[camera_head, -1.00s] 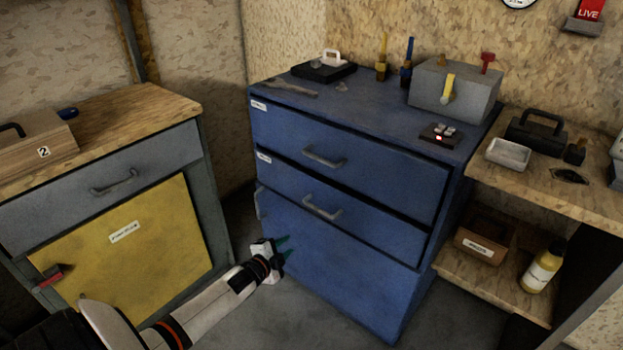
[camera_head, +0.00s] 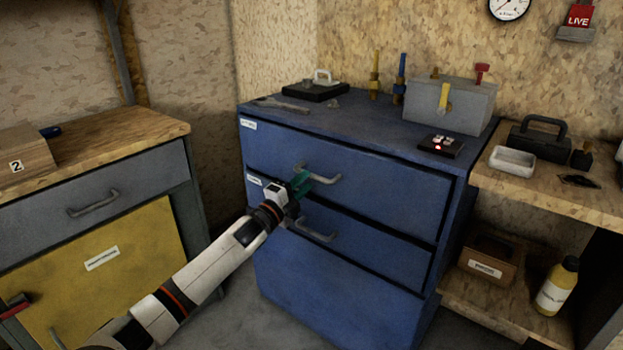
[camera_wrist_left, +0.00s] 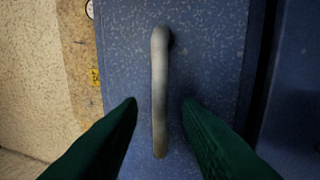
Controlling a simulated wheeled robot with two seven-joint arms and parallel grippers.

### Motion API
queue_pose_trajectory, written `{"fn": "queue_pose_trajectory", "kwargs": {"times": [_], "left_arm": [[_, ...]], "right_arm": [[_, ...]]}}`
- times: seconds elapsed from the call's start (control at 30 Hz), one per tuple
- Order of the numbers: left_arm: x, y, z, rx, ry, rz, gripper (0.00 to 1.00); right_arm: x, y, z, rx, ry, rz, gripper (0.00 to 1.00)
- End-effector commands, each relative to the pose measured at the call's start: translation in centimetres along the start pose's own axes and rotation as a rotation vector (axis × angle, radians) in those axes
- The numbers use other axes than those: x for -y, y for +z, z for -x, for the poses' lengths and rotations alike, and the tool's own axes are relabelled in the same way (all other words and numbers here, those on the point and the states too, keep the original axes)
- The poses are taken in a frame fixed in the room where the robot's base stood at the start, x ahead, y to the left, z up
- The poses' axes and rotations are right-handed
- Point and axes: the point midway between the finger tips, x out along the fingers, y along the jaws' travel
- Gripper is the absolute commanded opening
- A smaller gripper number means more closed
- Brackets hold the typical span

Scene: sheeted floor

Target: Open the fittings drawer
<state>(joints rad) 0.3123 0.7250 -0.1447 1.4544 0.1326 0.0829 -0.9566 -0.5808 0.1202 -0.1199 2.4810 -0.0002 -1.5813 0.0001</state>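A blue cabinet has an upper drawer (camera_head: 375,183) and a lower drawer (camera_head: 385,246), both closed. Each has a grey bar handle and a small white label at its left, too small to read. My left gripper (camera_head: 302,183) is at the left end of the upper drawer's handle (camera_head: 322,177). In the left wrist view, the handle (camera_wrist_left: 160,85) runs lengthwise between the two green fingers, which stand apart with a gap on each side. Whether the fingertips reach around the bar is unclear. My right gripper is not in view.
A grey box (camera_head: 450,103), a small black device with a red light (camera_head: 440,146) and tools stand on the cabinet top. A yellow-doored bench (camera_head: 100,262) is at left. A shelf with a yellow bottle (camera_head: 557,287) is at right. Floor before the cabinet looks clear.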

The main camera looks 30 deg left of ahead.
Motion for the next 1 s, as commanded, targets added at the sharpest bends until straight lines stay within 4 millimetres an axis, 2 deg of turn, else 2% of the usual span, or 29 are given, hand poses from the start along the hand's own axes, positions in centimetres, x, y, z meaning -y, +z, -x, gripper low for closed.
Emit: {"fn": "queue_pose_trajectory", "kwargs": {"times": [0.1,0.3,0.67,0.87,1.0], "left_arm": [[0.0,0.0,-1.9,-0.001,0.002,0.002,0.32],[0.0,0.0,-3.7,-0.001,0.0,0.001,0.32],[0.0,0.0,-4.1,0.0,-0.001,0.001,0.32],[0.0,0.0,-4.1,0.0,-0.001,0.001,0.02],[0.0,0.0,-4.1,0.0,-0.001,0.001,0.0]], "right_arm": [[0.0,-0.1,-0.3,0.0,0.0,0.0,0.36],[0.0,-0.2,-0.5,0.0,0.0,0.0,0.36],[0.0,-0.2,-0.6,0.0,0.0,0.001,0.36],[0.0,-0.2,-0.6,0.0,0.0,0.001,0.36],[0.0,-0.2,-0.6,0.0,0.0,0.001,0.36]]}}
